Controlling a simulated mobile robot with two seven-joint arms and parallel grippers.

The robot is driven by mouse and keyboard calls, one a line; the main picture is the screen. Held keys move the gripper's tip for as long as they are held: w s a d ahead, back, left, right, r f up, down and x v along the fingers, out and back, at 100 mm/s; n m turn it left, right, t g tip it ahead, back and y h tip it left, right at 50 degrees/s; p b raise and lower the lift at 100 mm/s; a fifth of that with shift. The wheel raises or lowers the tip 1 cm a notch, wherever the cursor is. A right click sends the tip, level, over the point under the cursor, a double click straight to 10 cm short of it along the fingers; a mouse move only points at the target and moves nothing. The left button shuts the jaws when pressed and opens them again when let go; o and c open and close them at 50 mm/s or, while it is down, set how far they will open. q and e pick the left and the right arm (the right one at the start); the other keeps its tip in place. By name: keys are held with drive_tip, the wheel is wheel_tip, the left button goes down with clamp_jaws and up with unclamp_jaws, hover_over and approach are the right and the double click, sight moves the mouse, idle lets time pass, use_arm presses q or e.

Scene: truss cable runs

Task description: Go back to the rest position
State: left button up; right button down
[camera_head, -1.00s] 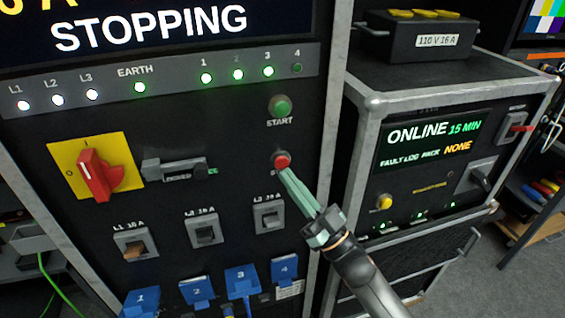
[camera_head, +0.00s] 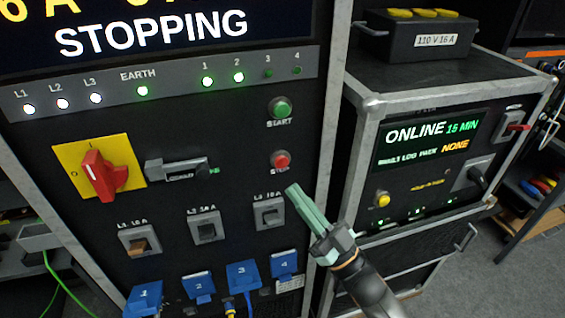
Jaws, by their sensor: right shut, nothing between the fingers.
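My right gripper (camera_head: 291,189) is shut and empty, its green fingers together. It comes in from the lower right and its tips stand just below and right of the red STOP button (camera_head: 280,161), apart from it in the picture. The green START button (camera_head: 281,108) is above. The display (camera_head: 140,32) at the top of the panel reads STOPPING. Lamps 1 and 2 are lit in the lamp strip (camera_head: 165,88), and lamps 3 and 4 are dark. My left gripper is not in view.
A red rotary switch (camera_head: 100,174) on a yellow plate, several breaker switches and blue sockets (camera_head: 242,275) stick out of the panel. A second rack (camera_head: 440,150) stands close on the right, with a black box (camera_head: 418,38) on top. Grey floor shows at the lower right.

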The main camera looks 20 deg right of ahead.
drive_tip(key=s+d+f+m+g+h, duration=0.1)
drive_tip(key=s+f+m+g+h, duration=0.15)
drive_tip(key=f+h, duration=0.45)
drive_tip(key=s+d+f+m+g+h, duration=0.1)
drive_tip(key=f+m+g+h, duration=0.15)
drive_tip(key=f, duration=0.85)
drive_tip(key=s+f+g+h, duration=0.2)
drive_tip(key=s+f+g, duration=0.5)
drive_tip(key=s+f, duration=0.6)
drive_tip(key=shift+s+d+f, duration=0.15)
drive_tip(key=shift+d+f, duration=0.15)
drive_tip(key=shift+f, duration=0.55)
